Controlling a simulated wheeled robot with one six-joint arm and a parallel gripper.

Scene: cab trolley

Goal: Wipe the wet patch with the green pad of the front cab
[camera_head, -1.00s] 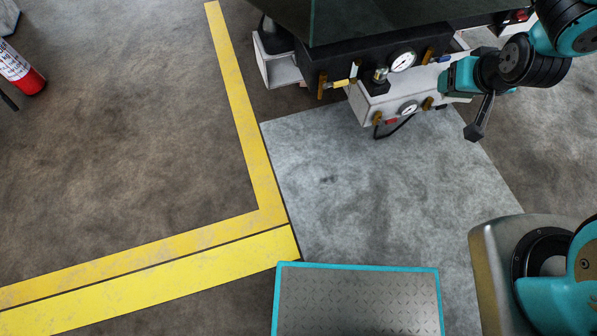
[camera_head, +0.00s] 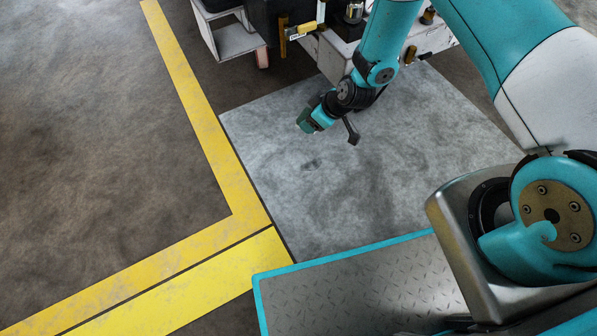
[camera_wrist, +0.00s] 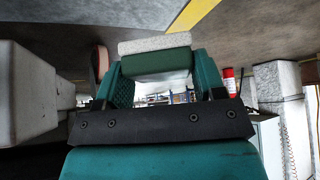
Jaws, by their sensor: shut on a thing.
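My gripper (camera_head: 318,116) is shut on the green pad (camera_head: 306,121) and holds it above the pale grey floor panel, clear of any surface. In the wrist view the green pad (camera_wrist: 155,62) sits between both fingers, with a speckled pale layer on its outer side. The cab (camera_head: 335,45) is at the top of the head view, partly cut off and partly hidden by my arm. I cannot clearly make out a wet patch; only faint dark smudges (camera_head: 310,164) show on the floor panel.
The grey floor panel (camera_head: 350,210) is otherwise bare. Yellow floor lines (camera_head: 195,110) run along its left. A white bracket with a wheel (camera_head: 225,35) juts from the cab. A red extinguisher (camera_wrist: 228,80) shows in the wrist view.

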